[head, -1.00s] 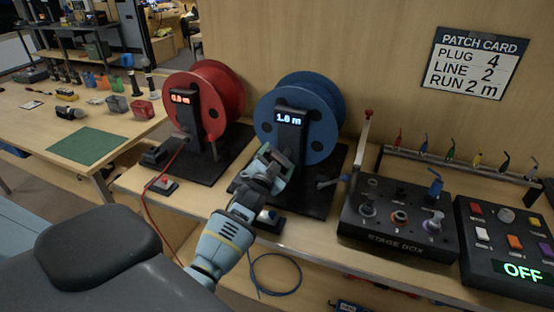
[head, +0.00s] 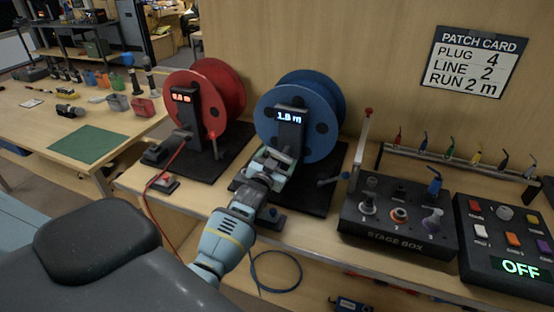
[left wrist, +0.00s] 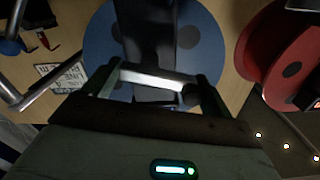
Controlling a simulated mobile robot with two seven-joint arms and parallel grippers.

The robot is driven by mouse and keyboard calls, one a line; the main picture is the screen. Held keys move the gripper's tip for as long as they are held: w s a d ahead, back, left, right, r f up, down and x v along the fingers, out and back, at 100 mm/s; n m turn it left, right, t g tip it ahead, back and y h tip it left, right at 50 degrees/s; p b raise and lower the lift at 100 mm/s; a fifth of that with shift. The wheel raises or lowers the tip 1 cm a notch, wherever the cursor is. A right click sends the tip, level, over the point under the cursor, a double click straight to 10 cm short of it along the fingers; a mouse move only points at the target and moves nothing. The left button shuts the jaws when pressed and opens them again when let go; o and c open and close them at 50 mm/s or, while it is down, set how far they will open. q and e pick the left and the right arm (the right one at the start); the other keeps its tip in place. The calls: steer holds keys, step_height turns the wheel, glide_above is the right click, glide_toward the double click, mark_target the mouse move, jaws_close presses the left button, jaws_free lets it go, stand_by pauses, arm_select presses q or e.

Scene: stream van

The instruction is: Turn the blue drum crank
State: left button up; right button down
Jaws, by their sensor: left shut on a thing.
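The blue drum (head: 322,92) stands upright on its black base, with a black post in front. The post's display (head: 289,118) looks like 1.8 m, though the digits are a little blurred. My left gripper (head: 270,160) is at the front of the post, low on the drum. It is shut on the crank handle, which is mostly hidden by the gripper in the head view. In the left wrist view a pale bar of the crank (left wrist: 155,79) lies across between the fingers, before the blue drum (left wrist: 100,45). My right gripper is not in view.
The red drum (head: 232,92) stands close on the left. To the right are a small lever (head: 333,179), the stage box (head: 388,222) and a button panel reading OFF (head: 513,240). A patch card (head: 473,62) hangs on the wall. A blue cable loop (head: 276,287) hangs below the shelf edge.

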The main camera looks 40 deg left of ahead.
arm_select(q)
steer(key=shift+d+f, duration=0.1)
steer(key=o, duration=0.8)
steer(key=shift+o, duration=0.2)
steer(key=v, duration=0.8)
steer(key=shift+w, duration=0.1)
